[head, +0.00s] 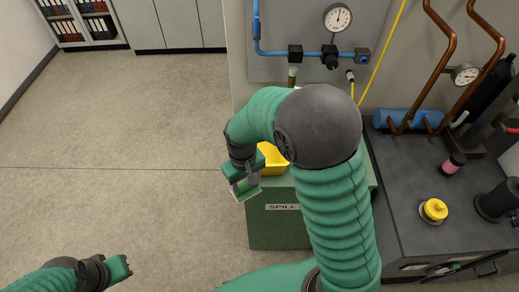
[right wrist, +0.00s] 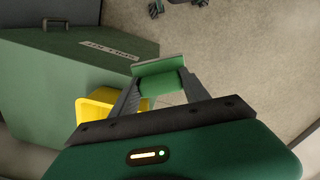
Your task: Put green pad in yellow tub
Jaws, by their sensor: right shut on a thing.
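My right gripper (head: 244,186) is shut on the green pad (head: 248,195), just left of the spill box. In the right wrist view the pad (right wrist: 162,84) sits between the two grey fingers of the right gripper (right wrist: 160,90). The yellow tub (head: 273,158) is on top of the green box, right of the gripper and partly hidden by my arm. In the right wrist view the tub (right wrist: 92,106) is left of the fingers, apart from the pad and partly hidden by the gripper body. My left gripper (head: 121,268) is low at the left, its jaws unclear.
The green box (head: 276,225), lettered "SPILL", stands against the wall panel under blue pipework. A dark bench (head: 420,185) at the right holds a yellow-topped knob (head: 434,210) and a pink-banded bottle (head: 453,163). The floor at the left is clear.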

